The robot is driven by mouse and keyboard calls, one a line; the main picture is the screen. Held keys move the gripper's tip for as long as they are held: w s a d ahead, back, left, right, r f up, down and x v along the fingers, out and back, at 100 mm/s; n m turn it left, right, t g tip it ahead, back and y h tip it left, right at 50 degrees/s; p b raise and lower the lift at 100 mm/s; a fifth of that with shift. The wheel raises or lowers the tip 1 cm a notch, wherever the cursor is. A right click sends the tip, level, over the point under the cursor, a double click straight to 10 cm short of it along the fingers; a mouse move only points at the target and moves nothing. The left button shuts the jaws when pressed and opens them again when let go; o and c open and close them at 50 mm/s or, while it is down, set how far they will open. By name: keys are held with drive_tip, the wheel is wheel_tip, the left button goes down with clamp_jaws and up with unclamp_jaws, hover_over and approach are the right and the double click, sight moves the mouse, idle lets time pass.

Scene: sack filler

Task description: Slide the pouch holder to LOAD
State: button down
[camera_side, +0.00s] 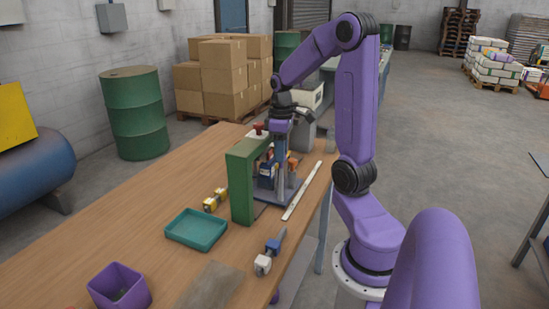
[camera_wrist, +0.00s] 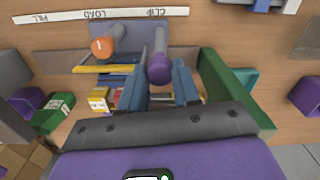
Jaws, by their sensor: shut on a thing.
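My gripper (camera_wrist: 160,82) has its two blue fingers around a grey post with a purple end (camera_wrist: 159,70), in line with the CLIP mark. In the side view my gripper (camera_side: 281,160) reaches down beside the green frame. A second grey post with an orange end (camera_wrist: 102,47) stands to the left, near the LOAD mark; the orange part also shows in the side view (camera_side: 291,178). The pouch holder is partly hidden by my fingers; a blue, yellow and red pouch (camera_wrist: 115,82) shows left of them. I cannot tell how the purple-ended post joins the holder.
A white strip (camera_wrist: 120,14) marked FILL, LOAD and CLIP runs along the table edge. A green frame (camera_side: 241,180) stands close by my gripper. A teal tray (camera_side: 196,229), a purple bin (camera_side: 119,288) and small yellow-and-white items (camera_side: 215,199) lie nearby on the table.

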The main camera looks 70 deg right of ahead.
drive_tip(key=d, duration=0.5)
drive_tip(key=shift+w+d+r, duration=0.1)
drive_tip(key=shift+d, duration=0.1)
drive_tip(key=c, duration=0.8)
unclamp_jaws()
drive_tip(key=shift+r, duration=0.1)
wheel_tip(320, 180, up, 17)
